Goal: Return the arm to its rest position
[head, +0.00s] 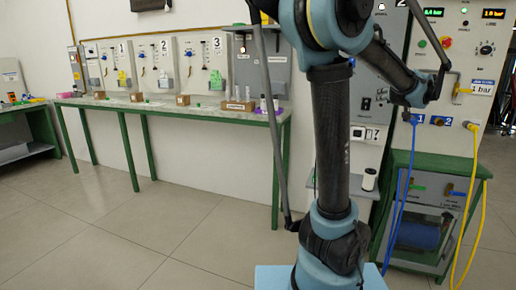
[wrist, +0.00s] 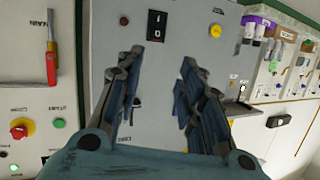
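My gripper (wrist: 161,62) shows in the wrist view with its two dark blue-grey fingers spread apart. Nothing is between them. A grey panel (wrist: 215,70) fills the view behind the fingers, and I cannot tell the exact distance to it. In the head view my blue and black arm stands upright at the right of centre, bends at the top and reaches down to the right, in front of the control panels. The fingers cannot be made out clearly there.
A green-framed bench (head: 170,107) runs along the left wall. A green cart (head: 425,165) with blue and yellow hoses stands at the right. In the wrist view a black switch (wrist: 157,25) and a red knob (wrist: 21,128) show. The floor (head: 150,220) at left is clear.

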